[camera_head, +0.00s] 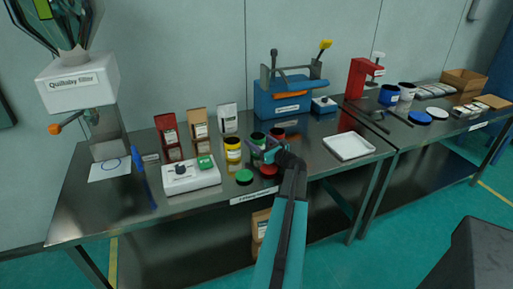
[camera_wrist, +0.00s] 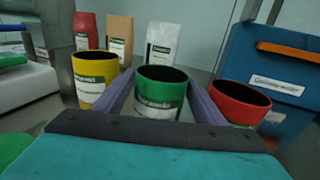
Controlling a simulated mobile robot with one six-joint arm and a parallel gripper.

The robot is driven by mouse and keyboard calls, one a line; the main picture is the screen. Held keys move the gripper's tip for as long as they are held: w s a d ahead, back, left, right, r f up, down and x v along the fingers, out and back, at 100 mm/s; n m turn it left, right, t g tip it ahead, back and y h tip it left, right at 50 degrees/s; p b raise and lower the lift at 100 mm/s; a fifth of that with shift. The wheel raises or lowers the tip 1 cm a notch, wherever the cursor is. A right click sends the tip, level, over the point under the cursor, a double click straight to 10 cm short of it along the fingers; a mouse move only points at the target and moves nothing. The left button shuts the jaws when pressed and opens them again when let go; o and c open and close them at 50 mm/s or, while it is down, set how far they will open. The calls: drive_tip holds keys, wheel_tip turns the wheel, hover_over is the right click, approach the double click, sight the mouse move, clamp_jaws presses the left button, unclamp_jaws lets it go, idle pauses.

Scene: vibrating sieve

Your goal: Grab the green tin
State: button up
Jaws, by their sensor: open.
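The green tin (camera_wrist: 158,112) stands upright and open-topped, with a white label, in the middle of the wrist view. In the head view its upper part (camera_head: 258,136) shows just behind my gripper (camera_head: 262,147). My gripper, seen from the wrist (camera_wrist: 161,88), is open, with one purple finger on each side of the green tin. I cannot tell whether either finger touches it. The yellow tin (camera_wrist: 96,78) stands to the left and the red tin (camera_wrist: 240,103) to the right, both close to the fingers.
Red, brown and white bags (camera_head: 199,122) stand behind the tins. A green lid (camera_head: 244,177) and a red lid (camera_head: 267,171) lie in front. A white control box (camera_head: 191,177) is at left, a blue machine (camera_head: 283,101) behind right, a white tray (camera_head: 349,147) at right.

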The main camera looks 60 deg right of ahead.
drive_tip(key=c, duration=0.8)
drive_tip(key=shift+r, duration=0.1)
drive_tip(key=shift+c, duration=0.2)
drive_tip(key=shift+r+b, duration=0.3)
drive_tip(key=shift+r, duration=0.45)
wheel_tip(320, 180, up, 2)
drive_tip(key=s+a+r+b, duration=0.1)
drive_tip(key=s+a+b, duration=0.2)
drive_tip(key=s+a, duration=0.7)
drive_tip(key=shift+v, duration=1.05)
drive_tip(key=shift+r, duration=0.15)
